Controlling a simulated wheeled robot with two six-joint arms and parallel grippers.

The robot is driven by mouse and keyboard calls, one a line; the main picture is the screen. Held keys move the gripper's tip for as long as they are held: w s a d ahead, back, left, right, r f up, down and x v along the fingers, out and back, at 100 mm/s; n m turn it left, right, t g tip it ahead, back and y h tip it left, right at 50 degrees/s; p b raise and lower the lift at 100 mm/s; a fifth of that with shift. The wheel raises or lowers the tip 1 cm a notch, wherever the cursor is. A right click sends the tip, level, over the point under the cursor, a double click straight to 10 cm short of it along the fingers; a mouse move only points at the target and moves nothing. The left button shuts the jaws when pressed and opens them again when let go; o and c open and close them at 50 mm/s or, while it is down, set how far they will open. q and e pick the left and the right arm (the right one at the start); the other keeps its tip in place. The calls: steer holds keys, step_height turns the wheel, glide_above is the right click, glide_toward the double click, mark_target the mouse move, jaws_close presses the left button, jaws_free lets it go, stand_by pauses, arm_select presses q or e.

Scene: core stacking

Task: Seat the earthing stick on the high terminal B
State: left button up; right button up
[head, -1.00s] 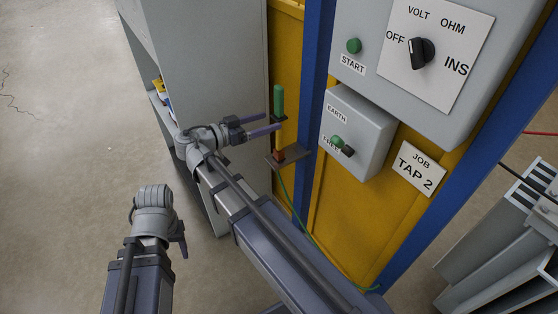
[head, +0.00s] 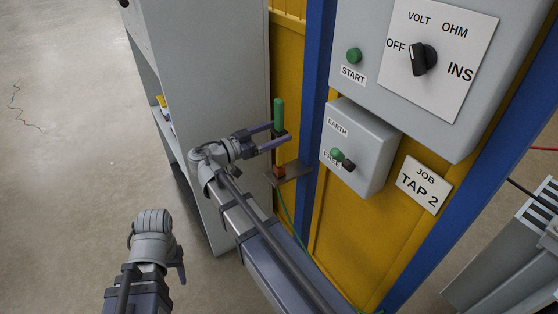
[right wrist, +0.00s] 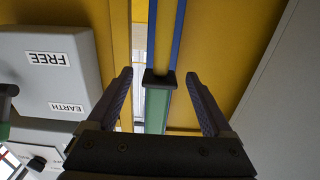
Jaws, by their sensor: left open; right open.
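The earthing stick (head: 279,112), with a green handle and black collar, stands upright in a brown holder on a small bracket (head: 293,172) by the yellow panel. A green cable runs down from there. My right gripper (head: 281,132) is open, its fingers on either side of the stick just below the green handle. In the right wrist view the stick (right wrist: 155,112) lies between the open fingers (right wrist: 160,80), with a gap on both sides. My left gripper (head: 178,262) is low at the left, away from the stick and empty. High terminal B is not visible.
An earth box (head: 358,148) with a small knob sits right of the stick, below a larger control box (head: 440,70). A blue post (head: 317,60) stands between them and the stick. A grey cabinet (head: 205,80) is close on the left. Grey finned equipment (head: 515,245) is at right.

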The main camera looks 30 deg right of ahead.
steer(key=d, duration=0.4)
steer(key=shift+w+d+f, duration=0.15)
steer(key=shift+d+f, duration=0.15)
steer(key=shift+f, duration=0.05)
steer(key=shift+c, duration=0.2)
jaws_close()
stand_by(0.8)
